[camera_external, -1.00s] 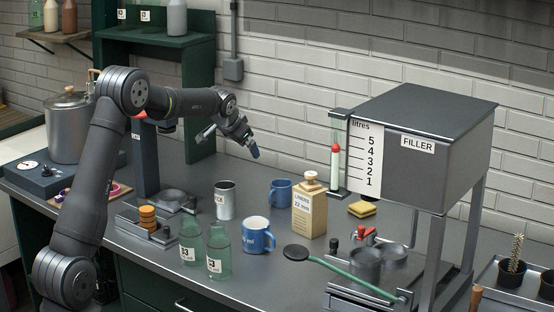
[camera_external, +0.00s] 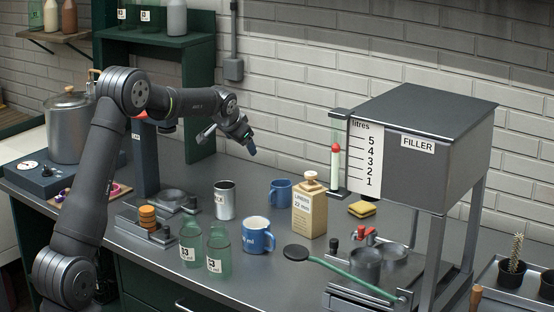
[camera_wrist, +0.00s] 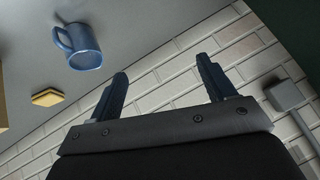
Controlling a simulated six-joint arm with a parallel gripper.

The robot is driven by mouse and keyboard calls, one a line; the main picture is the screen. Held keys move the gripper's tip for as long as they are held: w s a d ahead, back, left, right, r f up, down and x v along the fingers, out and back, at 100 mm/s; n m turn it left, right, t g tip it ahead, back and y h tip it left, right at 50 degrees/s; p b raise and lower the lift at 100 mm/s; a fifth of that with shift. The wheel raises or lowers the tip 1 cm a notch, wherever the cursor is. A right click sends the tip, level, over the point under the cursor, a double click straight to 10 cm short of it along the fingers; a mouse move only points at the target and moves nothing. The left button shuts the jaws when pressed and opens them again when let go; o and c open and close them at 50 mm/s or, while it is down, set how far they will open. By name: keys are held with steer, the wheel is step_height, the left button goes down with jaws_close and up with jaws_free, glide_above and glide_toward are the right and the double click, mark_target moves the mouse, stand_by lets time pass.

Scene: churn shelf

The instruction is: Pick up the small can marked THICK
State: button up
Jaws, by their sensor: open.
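The small can (camera_external: 225,201) is silver with a white label and stands upright on the grey bench, left of the back blue mug (camera_external: 280,193). Its label is turned partly away, with only the last letters showing. My gripper (camera_external: 252,150) is in the air above and behind the can, near the wall, apart from everything. In the wrist view my gripper (camera_wrist: 165,85) has its two fingers spread with nothing between them. The wrist view shows a blue mug (camera_wrist: 84,46) but not the can.
A front blue mug (camera_external: 258,236), two green bottles (camera_external: 218,252) and a labelled tan bottle (camera_external: 310,210) stand near the can. A burner-like stand (camera_external: 172,200) is left of the can.

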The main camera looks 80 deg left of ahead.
step_height(320, 180, up, 5)
steer(key=n+g+h, duration=0.4)
steer(key=n+h, duration=0.3)
steer(key=n, duration=0.7)
glide_above(225, 194)
steer(key=a, duration=0.3)
step_height(225, 194, down, 18)
steer(key=shift+w+d+r, duration=0.1)
steer(key=shift+w+r, duration=0.05)
steer(key=shift+r, duration=0.1)
steer(key=c, duration=1.1)
steer(key=shift+r, duration=0.15)
